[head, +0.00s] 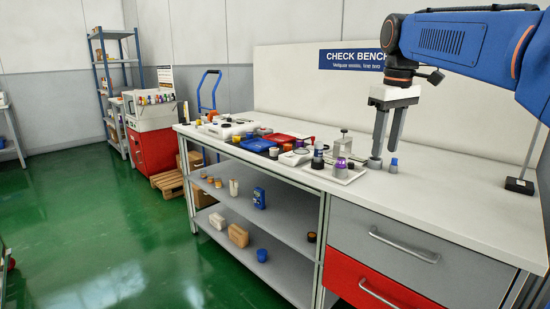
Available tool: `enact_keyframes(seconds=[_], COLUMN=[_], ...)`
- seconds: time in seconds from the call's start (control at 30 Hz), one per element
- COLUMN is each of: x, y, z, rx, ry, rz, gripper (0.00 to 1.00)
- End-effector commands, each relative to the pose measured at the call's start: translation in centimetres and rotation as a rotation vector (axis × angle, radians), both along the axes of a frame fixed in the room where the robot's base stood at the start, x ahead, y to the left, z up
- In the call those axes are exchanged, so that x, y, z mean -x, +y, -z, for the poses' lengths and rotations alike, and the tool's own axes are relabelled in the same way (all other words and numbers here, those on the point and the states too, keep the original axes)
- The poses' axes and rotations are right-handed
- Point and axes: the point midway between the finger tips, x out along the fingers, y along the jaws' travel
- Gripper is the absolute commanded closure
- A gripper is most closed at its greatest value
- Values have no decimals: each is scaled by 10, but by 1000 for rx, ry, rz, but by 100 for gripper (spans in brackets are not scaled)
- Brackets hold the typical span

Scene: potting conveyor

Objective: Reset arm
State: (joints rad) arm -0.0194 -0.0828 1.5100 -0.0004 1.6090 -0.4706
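My gripper (386,148) hangs from the blue arm at the right of the head view, fingers pointing down over the right part of the white bench top (445,205). A gap shows between its two grey fingers, and I see nothing held in it. A small blue cone-shaped item (393,166) stands on the bench just below and right of the fingertips. A dark round shape (374,164) shows at the left fingertip; I cannot tell whether they touch.
A light tray (345,178) with small parts, a purple-banded item (340,168) and a grey stand (343,146) are left of my gripper. A blue bin (258,144) and red tray (283,139) lie farther left. The bench's right front is clear. A thin post (526,165) stands far right.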

Motion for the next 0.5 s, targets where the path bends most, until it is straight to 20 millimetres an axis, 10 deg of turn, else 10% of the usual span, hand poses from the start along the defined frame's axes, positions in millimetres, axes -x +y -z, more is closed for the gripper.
enact_keyframes(seconds=[0.5], x=[138], y=[-6], z=[101], rx=[-40], ry=[-144], rz=[223], gripper=[62])
